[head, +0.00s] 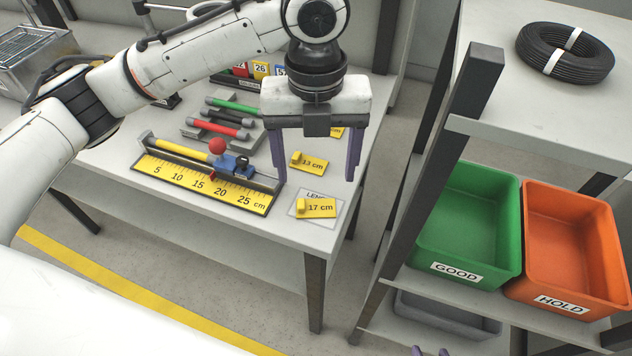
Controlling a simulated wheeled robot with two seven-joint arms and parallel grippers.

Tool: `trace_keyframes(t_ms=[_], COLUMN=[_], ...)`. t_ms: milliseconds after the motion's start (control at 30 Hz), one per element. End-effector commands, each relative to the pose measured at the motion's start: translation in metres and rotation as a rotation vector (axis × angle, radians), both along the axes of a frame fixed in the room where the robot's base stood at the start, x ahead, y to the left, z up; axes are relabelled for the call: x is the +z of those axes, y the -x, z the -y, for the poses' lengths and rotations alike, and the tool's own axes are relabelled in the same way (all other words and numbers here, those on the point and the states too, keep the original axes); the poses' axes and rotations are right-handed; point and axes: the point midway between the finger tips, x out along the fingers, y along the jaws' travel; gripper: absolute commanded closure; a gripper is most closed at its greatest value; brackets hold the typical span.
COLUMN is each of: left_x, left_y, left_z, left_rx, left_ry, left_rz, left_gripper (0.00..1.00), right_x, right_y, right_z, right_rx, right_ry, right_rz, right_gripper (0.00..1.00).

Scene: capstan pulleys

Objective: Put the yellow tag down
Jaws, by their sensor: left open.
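The yellow tag marked 17 cm (321,208) lies flat on a pale card (336,197) lettered "LEN…" near the table's front right corner. It has a raised yellow grip block at its left end. My left gripper (316,181) is open and empty, its fingers pointing down above and behind this tag, apart from it. A second yellow tag marked 13 cm (312,162) shows between the fingers on the table. A third yellow tag (336,132) is mostly hidden by the gripper.
A yellow ruler (205,185) with a blue slider (235,165) and a red-knobbed rod lies left of the tags. Coloured rods sit in a grey rack (195,131) behind. Right: a shelf with a green GOOD bin (470,190), an orange HOLD bin (572,205) and a dark post (440,150).

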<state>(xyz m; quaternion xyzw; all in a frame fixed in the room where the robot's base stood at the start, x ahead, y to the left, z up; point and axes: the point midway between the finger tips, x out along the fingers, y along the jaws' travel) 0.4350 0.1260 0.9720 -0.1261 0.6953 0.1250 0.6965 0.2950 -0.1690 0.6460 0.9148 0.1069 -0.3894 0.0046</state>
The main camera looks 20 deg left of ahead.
Motion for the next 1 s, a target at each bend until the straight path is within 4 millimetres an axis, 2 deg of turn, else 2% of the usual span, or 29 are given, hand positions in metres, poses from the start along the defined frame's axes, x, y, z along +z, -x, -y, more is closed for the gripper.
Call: trace_keyframes(t_ms=[100,300,1000], left_x=[0.024,0.045,0.048], left_y=[0.000,0.000,0.000], left_z=[0.001,0.000,0.000], left_rx=[0.000,0.001,0.000], left_ry=[0.001,0.000,-0.001], left_rz=[0.001,0.000,-0.001], left_gripper=[0.28,0.28,0.28], right_x=[0.001,0.002,0.003], right_y=[0.000,0.000,-0.003], right_z=[0.000,0.000,0.000], right_rx=[0.000,0.000,0.000], right_ry=[0.000,0.000,0.001], right_rz=[0.000,0.001,0.006], right_gripper=[0.63,0.63,0.63])
